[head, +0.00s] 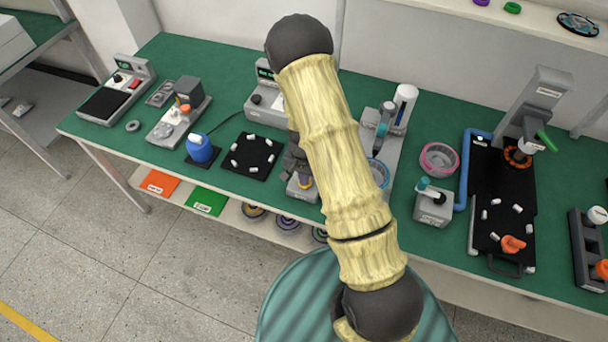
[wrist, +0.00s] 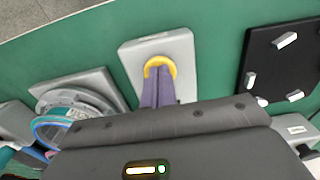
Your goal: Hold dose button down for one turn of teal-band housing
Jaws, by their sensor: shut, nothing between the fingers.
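The grey box (head: 303,192) with a yellow ring on top stands near the front edge of the bench, left of my forearm. In the wrist view the yellow ring (wrist: 160,63) curves around the far side of my fingertips. My gripper (wrist: 160,80) is shut and empty, its tips at the ring's middle. The button itself is hidden under the fingers, so I cannot tell whether it is pressed. The teal-band housing (wrist: 47,128) is a clear round part on a grey stand, partly covered by my gripper body. In the head view it shows (head: 383,170) beside my arm.
A black mat (head: 250,155) with several small white pieces lies left of the grey box. A pink-banded housing (head: 438,158) and a grey dispenser box (head: 433,208) are right of my arm.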

